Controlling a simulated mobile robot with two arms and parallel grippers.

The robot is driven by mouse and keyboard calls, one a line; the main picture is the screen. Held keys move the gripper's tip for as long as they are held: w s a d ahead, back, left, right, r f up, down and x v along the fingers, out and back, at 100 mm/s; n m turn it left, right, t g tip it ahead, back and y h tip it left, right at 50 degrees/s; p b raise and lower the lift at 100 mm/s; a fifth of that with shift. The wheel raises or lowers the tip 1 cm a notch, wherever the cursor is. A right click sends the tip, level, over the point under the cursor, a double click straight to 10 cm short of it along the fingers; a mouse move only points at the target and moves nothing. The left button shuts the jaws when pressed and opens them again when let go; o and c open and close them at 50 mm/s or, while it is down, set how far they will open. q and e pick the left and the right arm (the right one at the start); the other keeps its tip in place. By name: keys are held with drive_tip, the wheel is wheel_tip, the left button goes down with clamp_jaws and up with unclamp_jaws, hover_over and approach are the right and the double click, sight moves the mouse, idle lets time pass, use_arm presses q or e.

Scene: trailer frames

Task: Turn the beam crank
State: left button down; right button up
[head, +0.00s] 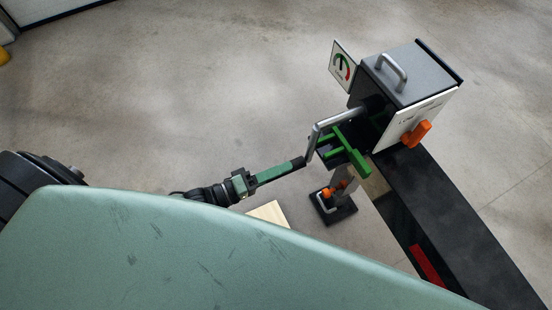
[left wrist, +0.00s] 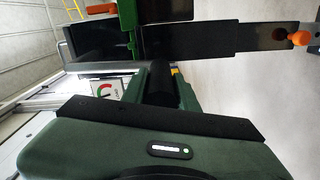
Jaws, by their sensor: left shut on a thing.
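The crank (head: 336,117) is a bent silver bar that comes out of a grey box and turns down towards my left gripper. My left gripper (head: 299,163) reaches in from the left and is shut at the crank's lower end. The grey box (head: 412,75) has a handle on top, a gauge plate (head: 343,66) with a red and green arc, and an orange knob (head: 417,134). My right gripper is not in view.
Green bars (head: 352,158) stick out below the crank, close to my gripper. A stand with orange knobs (head: 338,197) is below them. A long black beam (head: 462,225) runs to the lower right. Concrete floor (head: 190,90) lies open on the left.

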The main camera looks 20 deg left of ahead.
use_arm(q)
drive_tip(key=shift+s+d+f+n, duration=0.1)
drive_tip(key=shift+s+d+n, duration=0.25)
drive_tip(key=shift+n, duration=0.05)
drive_tip(key=c, duration=1.1)
unclamp_jaws()
drive_tip(key=v, duration=0.7)
drive_tip(key=shift+s+a, duration=0.25)
drive_tip(key=shift+s, duration=0.05)
